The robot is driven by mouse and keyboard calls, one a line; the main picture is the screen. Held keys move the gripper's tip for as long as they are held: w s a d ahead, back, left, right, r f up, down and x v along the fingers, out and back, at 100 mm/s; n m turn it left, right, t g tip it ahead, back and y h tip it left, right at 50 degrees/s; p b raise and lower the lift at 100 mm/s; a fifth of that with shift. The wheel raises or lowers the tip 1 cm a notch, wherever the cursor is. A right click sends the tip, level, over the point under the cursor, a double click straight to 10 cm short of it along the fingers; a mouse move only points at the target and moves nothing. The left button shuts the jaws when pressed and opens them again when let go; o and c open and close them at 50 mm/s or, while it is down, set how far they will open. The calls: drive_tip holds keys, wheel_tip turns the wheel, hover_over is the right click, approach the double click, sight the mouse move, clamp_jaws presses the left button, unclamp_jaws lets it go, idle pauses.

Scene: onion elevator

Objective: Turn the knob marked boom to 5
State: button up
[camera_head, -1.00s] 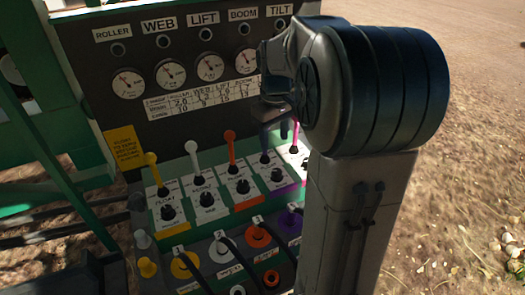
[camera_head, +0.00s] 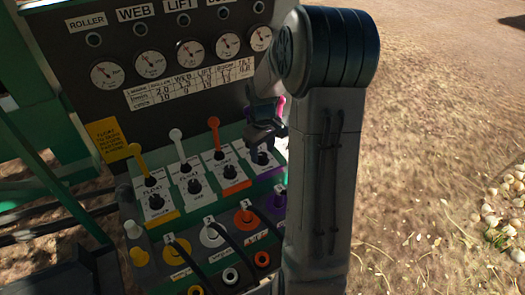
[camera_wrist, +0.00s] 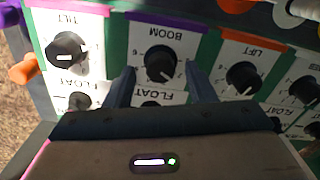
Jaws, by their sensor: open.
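The black boom knob (camera_wrist: 160,63) sits on a white plate with a purple edge, under an upside-down BOOM label in the wrist view. Its pointer reading is too small to tell. My gripper (camera_wrist: 160,74) is open, with one finger tip on each side of this knob and nothing held. Whether the fingers touch it is unclear. In the head view, my gripper (camera_head: 266,132) hangs just above the boom knob (camera_head: 262,158), in front of the sloped panel.
In the wrist view, the tilt knob (camera_wrist: 67,54) is to the left and the lift knob (camera_wrist: 243,77) to the right. Coloured levers, such as the orange lever (camera_head: 215,130), rise behind the knobs. Gauges and a number table (camera_head: 187,85) are on the upright board.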

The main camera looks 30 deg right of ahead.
drive_tip(key=shift+f, duration=0.55)
drive_tip(key=c, duration=1)
